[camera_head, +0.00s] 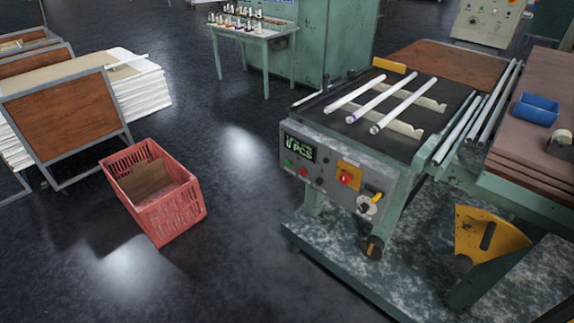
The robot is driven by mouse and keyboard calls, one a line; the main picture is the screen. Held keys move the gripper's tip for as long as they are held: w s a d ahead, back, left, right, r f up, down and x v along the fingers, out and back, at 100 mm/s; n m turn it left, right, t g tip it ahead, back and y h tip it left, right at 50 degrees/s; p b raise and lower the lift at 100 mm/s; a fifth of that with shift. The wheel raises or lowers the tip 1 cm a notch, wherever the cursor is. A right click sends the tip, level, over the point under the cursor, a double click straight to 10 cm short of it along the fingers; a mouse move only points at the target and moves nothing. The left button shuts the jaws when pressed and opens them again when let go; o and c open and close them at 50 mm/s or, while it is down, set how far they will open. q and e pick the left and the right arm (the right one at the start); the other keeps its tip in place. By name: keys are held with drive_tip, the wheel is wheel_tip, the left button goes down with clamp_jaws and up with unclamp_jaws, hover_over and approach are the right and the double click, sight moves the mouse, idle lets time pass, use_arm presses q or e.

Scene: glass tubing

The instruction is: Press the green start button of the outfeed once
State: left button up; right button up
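The outfeed (352,133) is a green-grey machine right of centre with a dark bed. Its sloping grey control panel (325,173) faces me. The green start button (287,163) is small and sits at the panel's left end, below a display (299,147) with green characters that seem to read "0 PCS". A red button (303,172) is just right of it. Neither of my grippers shows in this view.
Several glass tubes (391,104) lie across the bed. A red crate (159,200) with cardboard inside stands on the floor to the left. Dark floor (225,260) in front and left of the machine is clear.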

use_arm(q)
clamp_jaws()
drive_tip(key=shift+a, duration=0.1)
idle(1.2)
